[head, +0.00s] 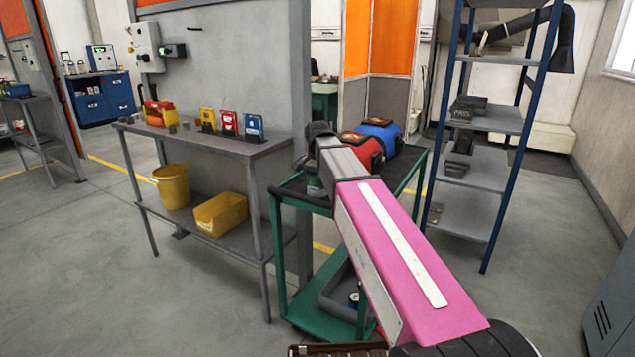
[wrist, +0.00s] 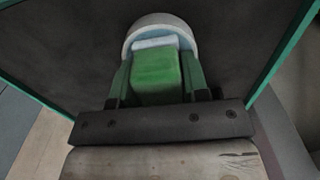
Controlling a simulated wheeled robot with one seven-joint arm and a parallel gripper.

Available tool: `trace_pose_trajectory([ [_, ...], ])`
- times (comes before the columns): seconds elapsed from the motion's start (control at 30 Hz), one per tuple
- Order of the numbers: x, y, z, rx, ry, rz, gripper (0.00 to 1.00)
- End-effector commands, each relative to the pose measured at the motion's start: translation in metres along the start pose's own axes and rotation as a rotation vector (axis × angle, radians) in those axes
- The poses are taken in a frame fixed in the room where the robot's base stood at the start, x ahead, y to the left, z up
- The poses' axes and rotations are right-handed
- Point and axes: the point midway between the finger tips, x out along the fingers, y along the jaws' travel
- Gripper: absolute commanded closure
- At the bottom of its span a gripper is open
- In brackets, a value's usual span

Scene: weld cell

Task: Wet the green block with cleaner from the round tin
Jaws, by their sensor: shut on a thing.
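My gripper (wrist: 158,92) is shut on the green block (wrist: 155,75) in the wrist view. A pale round rim, which looks like the round tin (wrist: 158,20), curves around the block's far end. A whitish strip shows at that end of the block. I cannot tell whether the block touches the tin's inside or its contents. In the head view my pink arm reaches over the green cart (head: 275,240), and a small green thing (head: 314,186) shows under the wrist. I cannot tell there whether it is block or tin.
A red case (head: 368,153) and a blue case (head: 384,133) stand on the cart top, close beside my arm. A grey bench (head: 215,145) with a yellow bucket (head: 172,187) and yellow bin (head: 221,214) below is at left. Blue-posted shelves (head: 490,120) stand at right.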

Motion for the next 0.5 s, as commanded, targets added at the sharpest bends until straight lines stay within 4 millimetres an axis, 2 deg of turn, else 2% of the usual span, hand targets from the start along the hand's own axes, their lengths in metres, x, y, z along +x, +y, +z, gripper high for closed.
trace_pose_trajectory([
  [0.17, -0.004, 0.0, 0.0, 0.0, -0.001, 0.001, 0.77],
  [0.5, -0.028, 0.0, 0.0, 0.0, -0.001, 0.001, 0.77],
])
